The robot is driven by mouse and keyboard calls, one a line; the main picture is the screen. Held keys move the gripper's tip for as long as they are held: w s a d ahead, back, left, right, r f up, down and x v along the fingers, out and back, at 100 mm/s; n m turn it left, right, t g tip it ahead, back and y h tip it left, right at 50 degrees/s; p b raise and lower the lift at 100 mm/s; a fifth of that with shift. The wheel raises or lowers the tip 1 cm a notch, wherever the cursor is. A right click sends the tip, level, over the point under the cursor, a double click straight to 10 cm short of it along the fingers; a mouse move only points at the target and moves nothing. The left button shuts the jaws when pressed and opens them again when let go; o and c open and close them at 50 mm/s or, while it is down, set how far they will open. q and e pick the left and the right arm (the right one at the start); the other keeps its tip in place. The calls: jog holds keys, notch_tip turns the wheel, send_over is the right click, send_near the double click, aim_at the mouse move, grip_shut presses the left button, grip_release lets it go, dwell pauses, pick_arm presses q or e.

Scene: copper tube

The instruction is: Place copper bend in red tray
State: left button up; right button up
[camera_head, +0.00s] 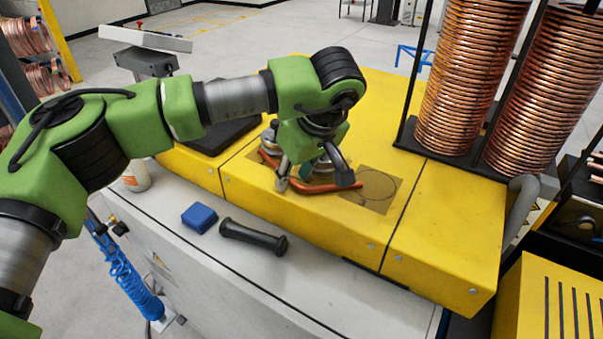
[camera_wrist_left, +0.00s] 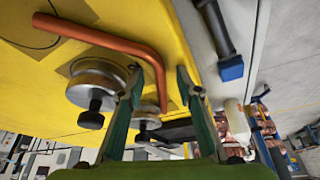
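The copper bend (camera_head: 322,189) is an L-shaped reddish tube on top of the yellow machine, beside two round metal dies. In the left wrist view the bend (camera_wrist_left: 100,38) has its long leg running to the upper left, and its short leg comes down between my fingers. My left gripper (camera_head: 313,182) is low over the machine at the bend. Its fingers (camera_wrist_left: 160,78) are apart, one on each side of the short leg, with gaps visible. Part of the bend is hidden by the gripper in the head view. I see no red tray and no right gripper.
A blue block (camera_head: 199,217) and a black handle (camera_head: 253,237) lie on the grey ledge in front of the machine. Tall copper coils (camera_head: 468,75) stand at the right rear. A white bottle (camera_head: 136,176) stands at the left. The machine's right top is clear.

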pick_arm(q)
grip_shut()
jog(key=shift+r, duration=0.15)
